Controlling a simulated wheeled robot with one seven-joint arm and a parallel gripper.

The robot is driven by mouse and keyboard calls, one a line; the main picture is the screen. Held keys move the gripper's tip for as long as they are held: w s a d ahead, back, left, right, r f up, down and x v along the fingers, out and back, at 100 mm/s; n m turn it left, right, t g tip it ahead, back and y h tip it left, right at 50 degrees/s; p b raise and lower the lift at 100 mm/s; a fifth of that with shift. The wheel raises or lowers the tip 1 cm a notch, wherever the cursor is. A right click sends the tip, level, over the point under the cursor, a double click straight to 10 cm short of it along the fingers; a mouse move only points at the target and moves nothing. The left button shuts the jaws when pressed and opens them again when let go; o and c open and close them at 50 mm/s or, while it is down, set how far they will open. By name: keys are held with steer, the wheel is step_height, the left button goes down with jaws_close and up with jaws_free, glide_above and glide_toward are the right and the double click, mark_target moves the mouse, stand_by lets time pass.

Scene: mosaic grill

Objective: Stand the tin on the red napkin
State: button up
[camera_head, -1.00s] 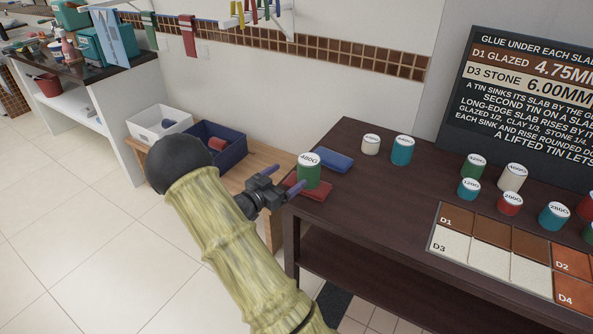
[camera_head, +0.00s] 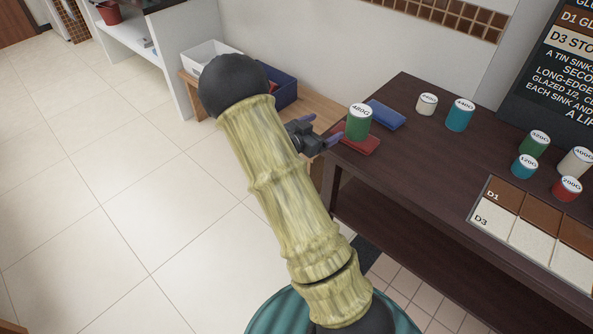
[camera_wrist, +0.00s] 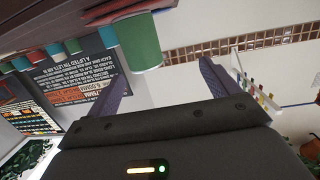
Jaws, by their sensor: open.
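A green tin (camera_head: 358,124) with a white top marked 480G stands upright on the red napkin (camera_head: 368,145) at the near left corner of the dark table. My gripper (camera_head: 328,127) is open, just to the left of the tin and beyond the table's edge. In the wrist view the tin (camera_wrist: 138,44) shows tilted above the gap between my fingers (camera_wrist: 162,70), nearer the left finger. The napkin (camera_wrist: 118,11) shows there at its base. Nothing is held, and the fingers appear clear of the tin.
A blue folded napkin (camera_head: 386,116) lies behind the red one. A white tin (camera_head: 427,104), a blue tin (camera_head: 459,114) and several others stand further right, near a slab board (camera_head: 480,200). A wooden bench with bins (camera_head: 283,88) is behind my arm. Open floor lies left.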

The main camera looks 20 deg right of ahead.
steer(key=s+a+n+t+y, duration=0.1)
steer(key=a+n+t+y, duration=0.2)
steer(key=a+n+y, duration=0.7)
steer(key=s+a+r+n+g+y, duration=0.1)
steer(key=s+a+n+g+y, duration=0.1)
steer(key=s+a, duration=0.3)
steer(key=s+a+r+n+g+y, duration=0.1)
steer(key=s+a, duration=0.5)
steer(key=s, duration=0.8)
steer(key=n+g+y, duration=0.1)
steer(key=g+y, duration=0.1)
steer(key=shift+s+a+r+n+y, duration=0.15)
steer(key=shift+r+n+y, duration=0.1)
steer(key=shift+n+y, duration=0.05)
